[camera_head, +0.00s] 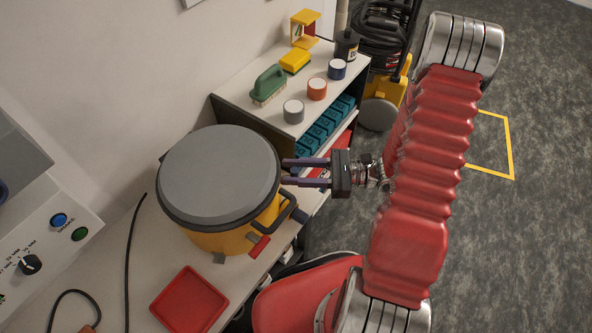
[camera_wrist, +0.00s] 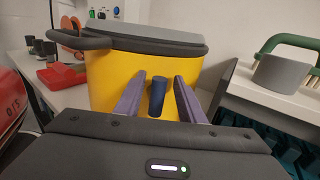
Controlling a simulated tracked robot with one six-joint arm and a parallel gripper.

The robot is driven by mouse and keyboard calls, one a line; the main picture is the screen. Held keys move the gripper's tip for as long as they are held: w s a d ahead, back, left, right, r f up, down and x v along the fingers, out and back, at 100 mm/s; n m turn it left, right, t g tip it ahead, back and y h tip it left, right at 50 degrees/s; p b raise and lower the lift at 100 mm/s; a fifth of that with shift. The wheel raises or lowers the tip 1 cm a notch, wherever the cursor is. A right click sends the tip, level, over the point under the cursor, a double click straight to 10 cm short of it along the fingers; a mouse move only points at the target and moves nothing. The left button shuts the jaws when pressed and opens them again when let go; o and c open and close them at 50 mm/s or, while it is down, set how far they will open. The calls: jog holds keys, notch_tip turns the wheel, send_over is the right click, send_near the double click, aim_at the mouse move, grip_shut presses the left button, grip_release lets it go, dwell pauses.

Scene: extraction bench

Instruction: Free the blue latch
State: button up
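The yellow pot (camera_head: 222,240) with a grey lid (camera_head: 218,172) stands on the bench. In the wrist view the pot (camera_wrist: 110,80) fills the middle. The dark blue latch (camera_wrist: 157,97) stands upright against its side. My gripper (camera_wrist: 159,82) is open, one purple finger on each side of the latch, with gaps visible. In the head view my gripper (camera_head: 284,172) reaches the pot's right side, and the blue latch is hidden there.
A shelf at the back holds a green brush (camera_head: 268,86), several tape rolls (camera_head: 316,89) and a yellow block (camera_head: 295,61). A red tray (camera_head: 189,301) lies in front of the pot. A control box (camera_head: 40,245) stands at left.

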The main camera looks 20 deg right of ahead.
jog(key=shift+c, duration=0.4)
grip_shut()
jog(key=shift+d, duration=0.3)
jog(key=shift+a, duration=0.15)
jog(key=shift+a, duration=0.1)
